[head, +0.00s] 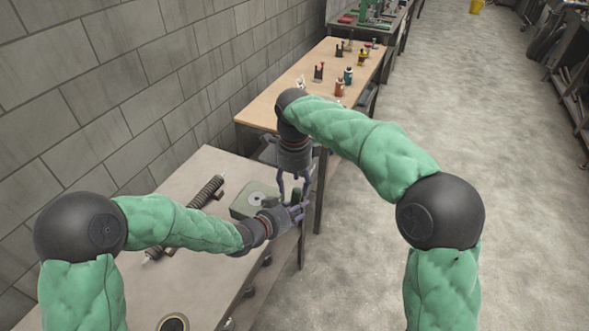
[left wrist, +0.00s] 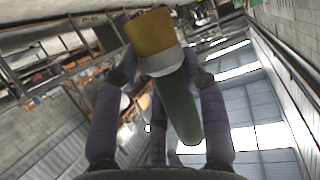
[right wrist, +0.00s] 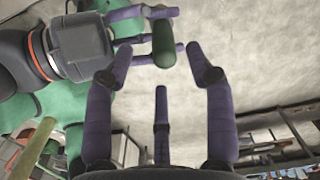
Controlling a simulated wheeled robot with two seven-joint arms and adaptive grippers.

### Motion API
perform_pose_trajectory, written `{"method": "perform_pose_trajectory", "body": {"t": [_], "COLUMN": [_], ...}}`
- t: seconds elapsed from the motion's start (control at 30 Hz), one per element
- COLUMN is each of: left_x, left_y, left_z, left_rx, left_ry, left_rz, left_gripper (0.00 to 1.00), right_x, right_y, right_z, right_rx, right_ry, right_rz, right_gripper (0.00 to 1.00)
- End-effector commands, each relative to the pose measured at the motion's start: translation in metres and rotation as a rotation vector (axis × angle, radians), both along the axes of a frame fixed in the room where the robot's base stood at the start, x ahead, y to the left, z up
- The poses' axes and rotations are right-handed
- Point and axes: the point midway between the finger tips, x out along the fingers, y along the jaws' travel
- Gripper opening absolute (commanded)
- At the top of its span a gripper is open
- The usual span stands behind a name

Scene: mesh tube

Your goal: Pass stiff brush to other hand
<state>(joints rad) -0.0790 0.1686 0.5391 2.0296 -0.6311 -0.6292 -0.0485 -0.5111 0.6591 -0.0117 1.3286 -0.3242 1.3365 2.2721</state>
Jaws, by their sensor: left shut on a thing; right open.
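The stiff brush has a dark green handle and a yellow-brown head with a pale collar. In the left wrist view the brush (left wrist: 178,100) stands between the fingers of my left gripper (left wrist: 160,75), which is shut on it. In the head view my left gripper (head: 297,208) is just below my right gripper (head: 293,188), and the brush is mostly hidden by fingers. In the right wrist view the handle end (right wrist: 163,43) lies between and slightly beyond the open fingertips of my right gripper (right wrist: 155,62).
Below the arms is a grey table (head: 215,165) with a dark ribbed rod (head: 207,191), a green box-like object (head: 247,203) and a round dark ring (head: 173,323). A wooden table (head: 300,72) with several small bottles and tools stands beyond.

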Motion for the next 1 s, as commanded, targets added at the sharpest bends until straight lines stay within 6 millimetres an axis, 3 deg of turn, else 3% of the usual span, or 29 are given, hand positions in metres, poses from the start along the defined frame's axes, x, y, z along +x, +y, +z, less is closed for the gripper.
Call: {"method": "perform_pose_trajectory", "body": {"t": [0.1,0.3,0.7,0.73,0.9,1.0], "left_x": [0.000,0.000,0.000,0.000,0.000,0.000], "left_y": [0.000,0.000,0.000,0.000,0.000,-0.001], "left_z": [0.000,0.000,0.000,0.000,0.001,0.001], "left_rx": [-0.001,-0.001,-0.001,-0.001,0.000,0.001], "left_ry": [-0.001,-0.001,-0.001,-0.001,-0.001,-0.003], "left_rz": [0.000,0.000,0.000,0.000,0.000,-0.002], "left_gripper": [0.07,0.07,0.07,0.07,0.07,0.07], "right_x": [0.000,0.001,0.001,0.001,0.001,0.000], "right_y": [-0.001,-0.001,0.000,0.000,0.000,0.000], "right_z": [-0.019,-0.038,-0.045,-0.045,-0.045,-0.046], "right_rx": [-0.002,0.000,0.000,0.000,0.001,0.001], "right_ry": [0.003,0.000,0.000,0.000,0.000,0.001], "right_rz": [0.000,0.001,0.001,0.001,0.001,0.001], "right_gripper": [0.55,0.55,0.55,0.52,0.04,0.00]}}
